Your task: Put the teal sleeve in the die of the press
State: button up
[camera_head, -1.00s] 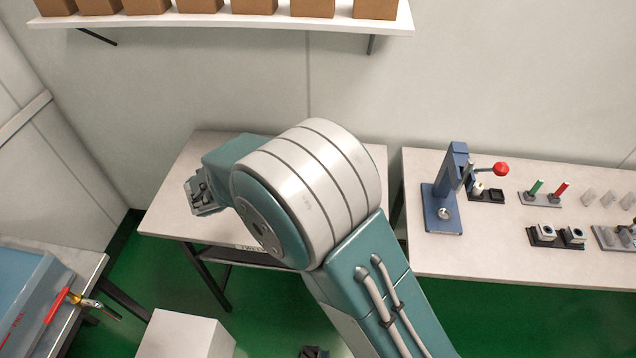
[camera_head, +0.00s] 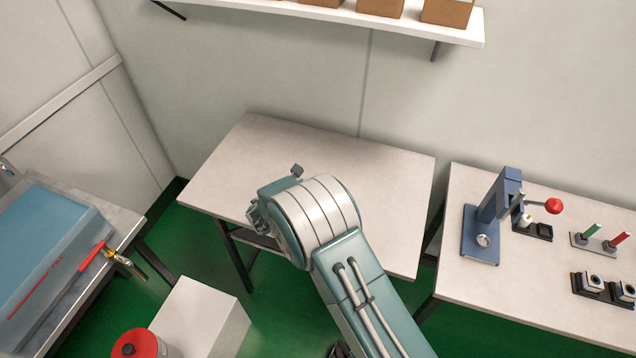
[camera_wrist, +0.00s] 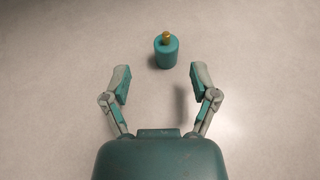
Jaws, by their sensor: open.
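In the wrist view the teal sleeve (camera_wrist: 166,54) stands upright on a pale grey surface, with a small brass-coloured piece at its top. My gripper (camera_wrist: 161,72) is open and empty. Its two fingers are spread wide, and the sleeve is just beyond the fingertips, roughly centred between them, not touched. In the head view my arm hides the sleeve, and the gripper is hard to make out. The blue press (camera_head: 502,197) stands on the right-hand table, with a round silver die (camera_head: 483,240) on its base and a red-knobbed lever.
The middle table (camera_head: 330,155) looks bare around my arm. On the right table (camera_head: 500,295) are a dark holder (camera_head: 541,232) beside the press, a stand with green and red pins (camera_head: 598,243), and black blocks (camera_head: 604,289). A white box (camera_head: 200,320) stands in front.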

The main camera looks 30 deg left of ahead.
jog(key=w, duration=0.1)
jog(key=w+d+f, duration=0.1)
jog(key=w, duration=0.1)
jog(key=shift+w+d+f, duration=0.15)
jog(key=shift+w+d, duration=0.1)
jog(key=shift+w, duration=0.15)
jog(key=shift+w+a+f, duration=0.15)
jog(key=shift+w+f, duration=0.05)
jog(key=shift+w, duration=0.2)
jog(key=shift+a, duration=0.15)
jog(key=c, duration=0.4)
jog(key=shift+d, duration=0.2)
jog(key=c, duration=0.6)
jog(key=shift+a+r, duration=0.15)
jog(key=shift+r, duration=0.4)
jog(key=s+d+r, duration=0.6)
jog(key=s+r, duration=0.6)
jog(key=shift+s, duration=0.35)
